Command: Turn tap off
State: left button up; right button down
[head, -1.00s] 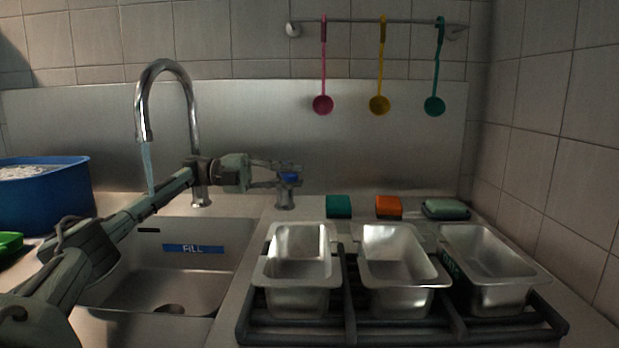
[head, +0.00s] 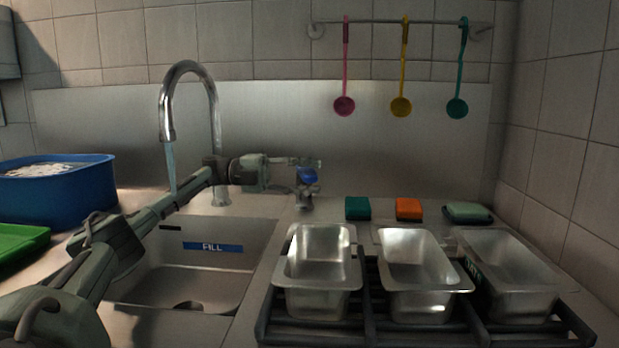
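The chrome tap (head: 216,120) arches over the sink, and a stream of water (head: 171,167) runs from its spout. The tap's blue handle (head: 308,175) sits on a short metal post to the right of the spout's base. My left gripper (head: 310,163) reaches across the sink from the left, its fingers at the handle's top and left side. The fingers overlap in this view, so their gap and any contact with the handle are unclear. My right gripper is not in view.
The sink (head: 190,265) with a FILL label lies below my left arm. A blue tub (head: 60,192) and a green tray (head: 20,243) are at left. Metal pans (head: 318,275) stand on a dark rack at right, with sponges (head: 408,208) behind. Ladles (head: 401,106) hang above.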

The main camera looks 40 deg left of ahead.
aim_at(301, 176)
pick_arm(q)
jog(key=v, duration=0.7)
jog(key=shift+c, duration=0.3)
